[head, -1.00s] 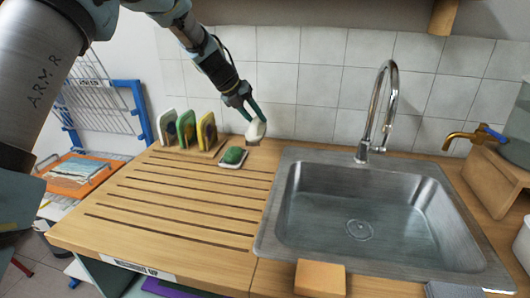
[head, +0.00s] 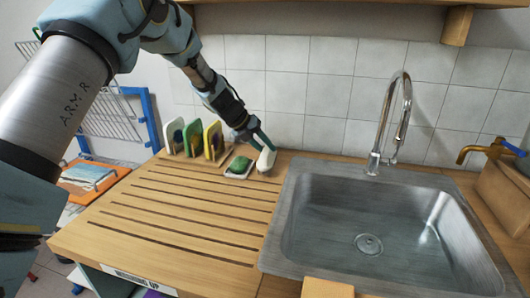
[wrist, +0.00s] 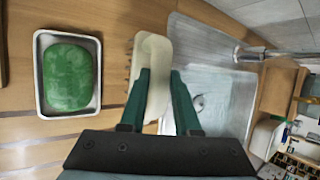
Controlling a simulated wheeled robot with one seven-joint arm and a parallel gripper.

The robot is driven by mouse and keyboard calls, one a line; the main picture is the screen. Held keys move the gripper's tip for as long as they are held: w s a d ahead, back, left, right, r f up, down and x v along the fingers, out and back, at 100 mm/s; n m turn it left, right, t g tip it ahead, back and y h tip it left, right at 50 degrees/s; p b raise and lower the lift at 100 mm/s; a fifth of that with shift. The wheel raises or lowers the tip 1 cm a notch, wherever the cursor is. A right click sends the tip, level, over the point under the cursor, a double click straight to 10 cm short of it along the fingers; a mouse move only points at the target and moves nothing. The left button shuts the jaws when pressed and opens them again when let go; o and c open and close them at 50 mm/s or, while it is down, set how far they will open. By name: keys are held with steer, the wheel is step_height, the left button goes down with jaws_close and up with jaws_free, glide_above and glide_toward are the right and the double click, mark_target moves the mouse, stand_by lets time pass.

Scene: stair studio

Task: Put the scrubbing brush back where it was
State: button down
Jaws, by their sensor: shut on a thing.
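The scrubbing brush (head: 266,160) is a pale, cream-coloured thing at the back of the wooden counter, between the green soap and the sink. My gripper (head: 261,144) is shut on it from above. In the wrist view the brush (wrist: 151,70) lies between the two green fingers of my gripper (wrist: 160,85), with short bristles along its left edge. In the head view its lower end is at or close to the counter top; I cannot tell whether it touches.
Green soap (head: 240,165) sits in a small dish (wrist: 41,104) left of the brush. A rack with several upright coloured pieces (head: 192,139) stands further left. The steel sink (head: 280,215) and tap (head: 376,140) are to the right. The grooved drainboard (head: 165,215) in front is clear.

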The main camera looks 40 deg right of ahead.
steer(key=shift+f, duration=1)
steer(key=c, duration=0.6)
jaws_free()
steer(key=shift+f, duration=0.15)
steer(key=b+v, duration=0.2)
steer(key=v, duration=1)
